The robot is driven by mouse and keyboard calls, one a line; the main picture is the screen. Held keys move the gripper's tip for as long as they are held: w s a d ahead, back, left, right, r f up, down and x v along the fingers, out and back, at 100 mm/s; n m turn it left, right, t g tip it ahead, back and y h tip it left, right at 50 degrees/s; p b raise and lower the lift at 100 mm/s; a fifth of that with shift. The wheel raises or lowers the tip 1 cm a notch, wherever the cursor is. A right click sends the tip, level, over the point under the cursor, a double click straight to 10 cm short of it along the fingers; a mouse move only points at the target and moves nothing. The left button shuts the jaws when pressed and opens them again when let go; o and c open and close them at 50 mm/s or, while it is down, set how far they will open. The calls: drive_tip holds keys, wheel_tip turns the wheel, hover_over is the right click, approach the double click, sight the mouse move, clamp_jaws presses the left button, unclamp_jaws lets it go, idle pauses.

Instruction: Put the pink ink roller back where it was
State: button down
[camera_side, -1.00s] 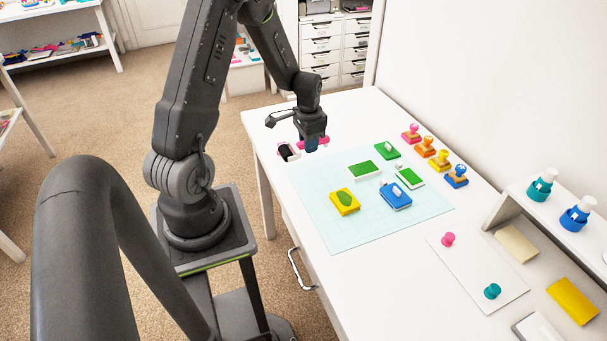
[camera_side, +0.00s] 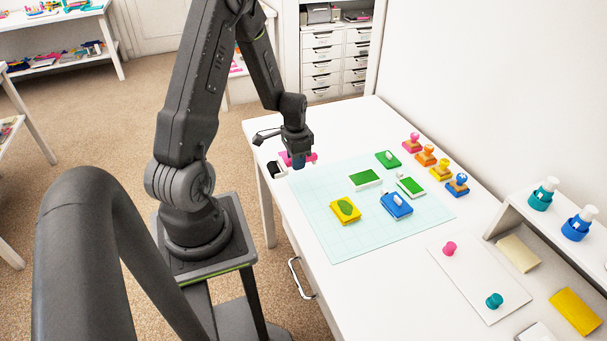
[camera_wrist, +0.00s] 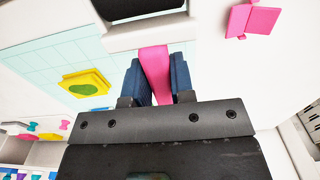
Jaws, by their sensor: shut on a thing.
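The pink ink roller has a pink handle and a black roller head in a white frame. My gripper (camera_side: 298,163) is shut on the pink handle, low over the table's far left corner. In the wrist view the pink handle (camera_wrist: 154,68) sits between the two blue fingers of my gripper (camera_wrist: 156,82). The black head (camera_wrist: 140,8) is at the top edge, partly cut off. In the side view the black and white head (camera_side: 277,169) shows left of the fingers. I cannot tell whether it touches the table.
A pink angular piece (camera_wrist: 250,20) lies near the roller, apart from it. The pale cutting mat (camera_side: 345,235) is right of my gripper, bearing a yellow pad (camera_side: 345,210), a blue block (camera_side: 397,206) and green pads. Several stamps (camera_side: 425,155) stand along the wall side.

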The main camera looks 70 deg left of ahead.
sight(304, 182)
drive_tip(key=shift+w+d+f, duration=0.2)
drive_tip(key=shift+w+f, duration=0.1)
drive_tip(key=shift+w, duration=0.15)
drive_tip(key=shift+w+d+f, duration=0.2)
drive_tip(key=shift+w+f, duration=0.05)
drive_tip(key=shift+w, duration=0.2)
drive_tip(key=shift+f, duration=2.05)
drive_tip(key=shift+f, duration=0.15)
drive_tip(key=c, duration=1)
unclamp_jaws()
